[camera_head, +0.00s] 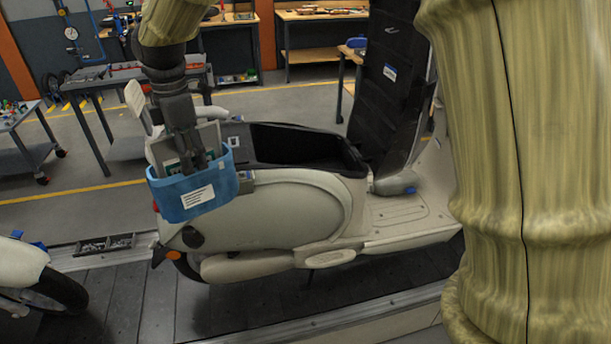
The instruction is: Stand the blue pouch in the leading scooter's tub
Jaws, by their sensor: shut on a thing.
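The blue pouch (172,202) hangs upright, slightly tilted, at the rear end of the pale scooter (290,205) in the middle. It has a white label and holds flat grey and green items. My gripper (203,163) reaches down from above and is shut on the pouch; its fingertips are partly hidden in the pouch's opening. The scooter's black tub (285,143) lies open to the right of the pouch. The pouch is outside the tub opening in this view. The tub's floor is hidden, and I cannot tell whether the pouch touches the scooter.
A second scooter (24,272) shows partly at the left edge on the dark slat conveyor (115,308). A tall black panel (388,85) rises right of the tub. Workbenches and a cart (25,125) stand behind. My arm covers the right side.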

